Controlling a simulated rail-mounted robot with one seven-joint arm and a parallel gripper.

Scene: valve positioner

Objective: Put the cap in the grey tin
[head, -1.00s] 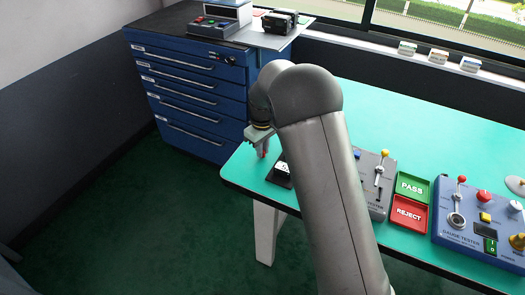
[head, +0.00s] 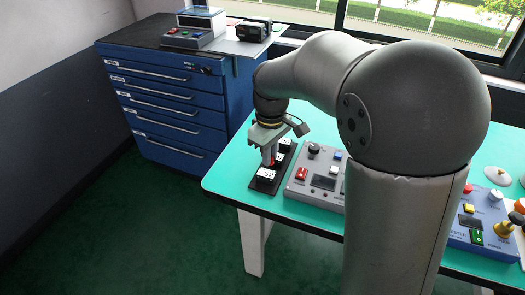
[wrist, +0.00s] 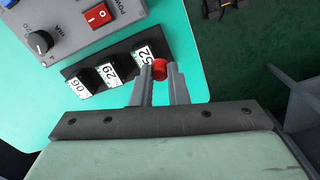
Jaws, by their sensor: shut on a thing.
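The small red cap (wrist: 159,69) is between the fingertips of my gripper (wrist: 159,72) in the wrist view. My gripper is shut on it. In the head view my gripper (head: 268,160) points down over a black holder near the left end of the bench, with a bit of red at its fingertips. I cannot tell whether the cap touches anything below. I cannot make out a grey tin in either view; my arm hides part of the bench.
The black holder (head: 260,187) carries several white-labelled blocks, numbered 06, 29 and 52 in the wrist view. A grey tester box (head: 318,178) stands just right of it. A blue tester (head: 480,232) sits farther right. A blue drawer cabinet (head: 165,105) stands behind left.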

